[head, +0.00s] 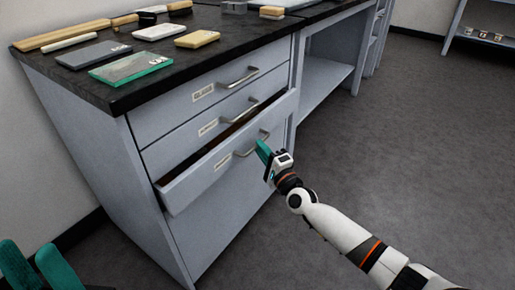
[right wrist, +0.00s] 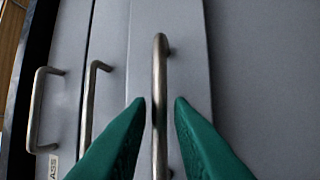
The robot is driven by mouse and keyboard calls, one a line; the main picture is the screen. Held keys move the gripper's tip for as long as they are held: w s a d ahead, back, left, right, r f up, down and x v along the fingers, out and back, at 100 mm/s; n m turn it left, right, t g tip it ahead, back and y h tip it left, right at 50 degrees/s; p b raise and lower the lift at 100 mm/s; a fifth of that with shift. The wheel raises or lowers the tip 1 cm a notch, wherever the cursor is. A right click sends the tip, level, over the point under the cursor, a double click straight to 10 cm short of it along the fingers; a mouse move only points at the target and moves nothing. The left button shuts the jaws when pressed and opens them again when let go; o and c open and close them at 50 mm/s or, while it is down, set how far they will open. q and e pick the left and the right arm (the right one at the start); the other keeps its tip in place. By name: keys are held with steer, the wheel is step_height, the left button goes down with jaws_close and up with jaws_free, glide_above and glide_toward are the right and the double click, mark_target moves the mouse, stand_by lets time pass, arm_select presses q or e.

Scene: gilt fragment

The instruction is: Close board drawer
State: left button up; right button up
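The lowest of three labelled drawers (head: 205,178) in the grey cabinet is pulled partly out, with a dark gap above its front. Its label is too small to read surely. Its bar handle (head: 256,147) also shows in the right wrist view (right wrist: 160,75). My right gripper (head: 261,146) is at this handle, its green fingers apart on either side of the bar, with gaps showing in the right wrist view (right wrist: 160,102). My left gripper (head: 28,250) is at the lower left corner of the head view, fingers apart and empty, away from the cabinet.
The two upper drawers (head: 165,115) look shut, with bar handles. The black countertop (head: 90,88) holds boards, tiles and a green glass plate (head: 131,67). An open shelf bay (head: 325,85) lies to the right. The grey floor (head: 410,140) right of the cabinet is clear.

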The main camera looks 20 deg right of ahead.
steer(key=shift+x, duration=1.25)
jaws_close()
steer(key=shift+b, duration=0.3)
